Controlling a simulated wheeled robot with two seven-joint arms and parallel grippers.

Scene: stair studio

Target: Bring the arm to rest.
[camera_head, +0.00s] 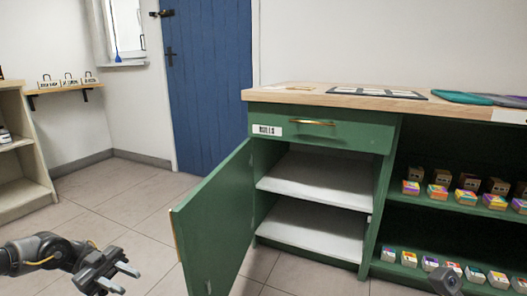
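My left gripper (122,278) is at the bottom left of the head view, above the tiled floor. Its two fingers are apart and nothing is between them. It is to the left of the open green cabinet door (213,228) and apart from it. A small dark part of what may be my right arm (445,281) shows at the bottom right edge, in front of the lower shelf. The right gripper's fingers cannot be made out there.
The green cabinet (345,137) has a drawer above two white shelves (318,179), which look empty. Small colourful boxes (438,193) fill shelves at right. A pale shelf unit (20,190) stands at left, and a blue door (208,85) behind. Floor between is clear.

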